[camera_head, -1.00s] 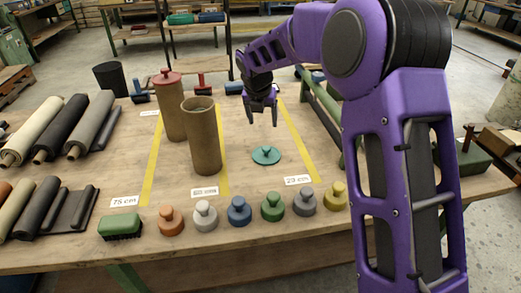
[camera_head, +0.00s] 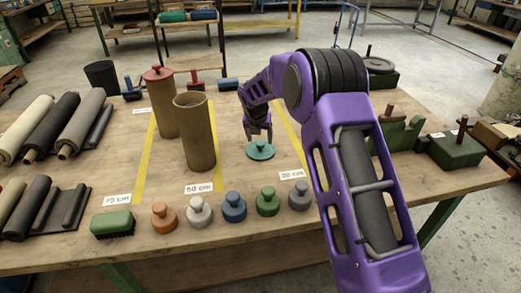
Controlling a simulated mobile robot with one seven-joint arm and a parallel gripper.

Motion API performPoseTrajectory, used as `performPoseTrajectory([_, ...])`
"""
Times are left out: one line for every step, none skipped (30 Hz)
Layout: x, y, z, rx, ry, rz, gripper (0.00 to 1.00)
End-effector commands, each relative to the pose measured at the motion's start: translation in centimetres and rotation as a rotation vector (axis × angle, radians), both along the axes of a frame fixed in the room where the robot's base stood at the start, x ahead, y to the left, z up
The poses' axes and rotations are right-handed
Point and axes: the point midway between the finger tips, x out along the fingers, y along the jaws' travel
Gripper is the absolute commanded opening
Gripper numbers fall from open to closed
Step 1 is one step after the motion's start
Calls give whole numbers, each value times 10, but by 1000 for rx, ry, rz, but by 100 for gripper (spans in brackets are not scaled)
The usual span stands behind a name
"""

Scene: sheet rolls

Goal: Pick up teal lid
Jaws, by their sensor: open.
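The teal lid (camera_head: 261,151) lies flat on the wooden table, a round disc with a small knob on top, to the right of the open brown tube. My gripper (camera_head: 258,137) is open, pointing down, just above the lid's knob. Its fingertips look close to the knob, but I cannot tell whether the knob is between them. Nothing is held.
The open brown tube (camera_head: 194,130) stands left of my gripper, with a red-lidded tube (camera_head: 163,102) behind it. A row of coloured knobbed lids, including a blue one (camera_head: 234,207), lines the front. Green blocks (camera_head: 457,148) stand at the right.

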Motion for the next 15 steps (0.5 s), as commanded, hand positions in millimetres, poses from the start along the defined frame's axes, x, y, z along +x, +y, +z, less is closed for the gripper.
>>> performPoseTrajectory([5, -1, -9, -2, 1, -1, 73])
performPoseTrajectory([6, -1, -13, -1, 1, 0, 73])
performPoseTrajectory([8, -1, -17, -1, 1, 0, 73])
performPoseTrajectory([9, -1, -20, -1, 1, 0, 73])
performPoseTrajectory([10, -1, -21, 0, 1, 0, 73])
performPoseTrajectory([10, -1, -23, 0, 0, 0, 73])
performPoseTrajectory([11, -1, -24, 0, 0, 0, 73])
performPoseTrajectory([11, -1, -24, 0, 0, 0, 73])
performPoseTrajectory([11, -1, -25, 0, 0, 0, 73])
performPoseTrajectory([11, -1, -24, 0, 0, 0, 73])
performPoseTrajectory([11, -1, -24, 0, 0, 0, 73])
performPoseTrajectory([11, -1, -24, 0, 0, 0, 73])
performPoseTrajectory([11, -1, -24, 0, 0, 0, 73])
performPoseTrajectory([11, -1, -24, 0, 0, 0, 71])
performPoseTrajectory([11, -1, -24, 0, 0, 0, 64])
